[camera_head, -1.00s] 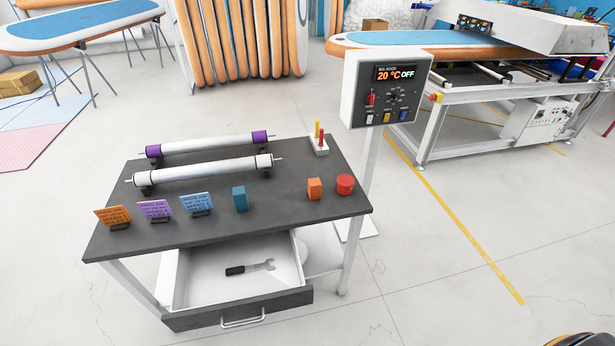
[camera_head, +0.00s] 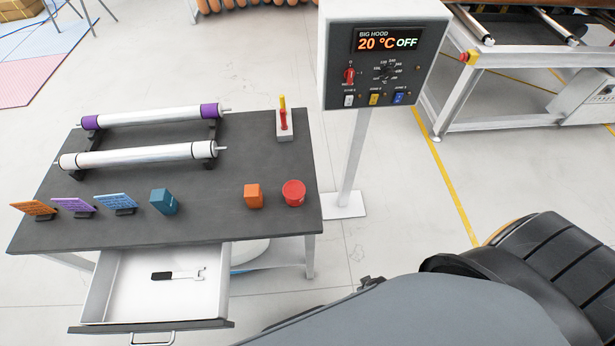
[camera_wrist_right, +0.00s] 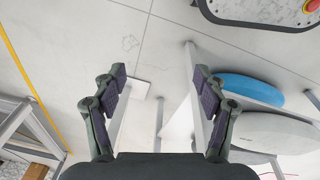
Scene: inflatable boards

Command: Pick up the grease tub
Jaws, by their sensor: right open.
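A red round tub (camera_head: 293,193), the only tub-shaped thing I see and so apparently the grease tub, stands upright near the right front corner of the dark tabletop (camera_head: 220,232). Nothing touches it. My right arm comes in from the lower right in the head view, with the gripper mostly hidden, low beside the table's right end. In the right wrist view my right gripper (camera_wrist_right: 160,90) is open and empty, its fingers wide apart above the floor. The tub is not recognisable in that view. My left gripper is not in view.
An orange block (camera_head: 253,196) stands just left of the tub. A control post (camera_head: 385,60) rises right of the table. An open drawer (camera_head: 160,295) holding a tool juts out in front. Two rollers (camera_head: 140,157) lie at the back left.

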